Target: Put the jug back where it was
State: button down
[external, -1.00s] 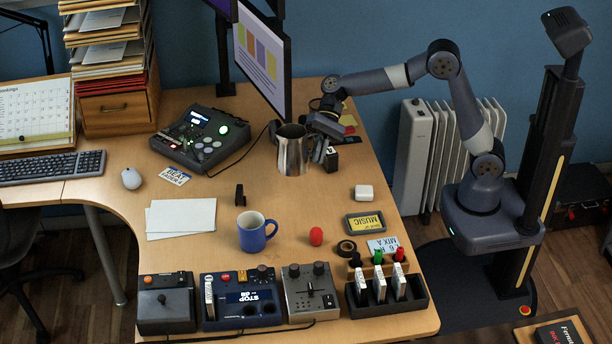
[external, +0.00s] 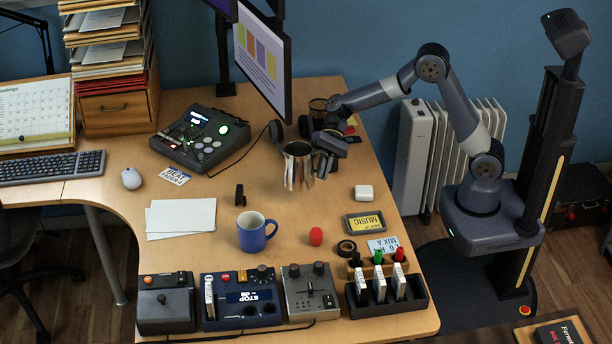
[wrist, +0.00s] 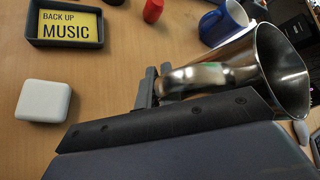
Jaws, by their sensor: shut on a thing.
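The steel jug (external: 297,168) is at the right part of the desk, below the monitor in the external view. My gripper (external: 323,160) is at its right side, shut on its handle. In the wrist view the jug (wrist: 240,62) shows its open mouth at the right, and my gripper's fingers (wrist: 158,88) are closed at the handle. I cannot tell whether its base touches the desk.
Headphones (external: 276,132) and a dark cup (external: 318,106) are behind the jug. A yellow-labelled MUSIC tray (external: 364,222) lies to the front right. Bare desk lies in front of the jug.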

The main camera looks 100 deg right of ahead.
jog(key=shift+f+b, duration=0.3)
jog(key=shift+f, duration=2.75)
jog(key=shift+f, duration=0.1)
jog(key=shift+f, duration=0.15)
jog(key=c, duration=1.6)
grip_release()
jog(key=shift+r, duration=0.25)
jog(key=v, duration=1.2)
jog(key=shift+p, duration=0.4)
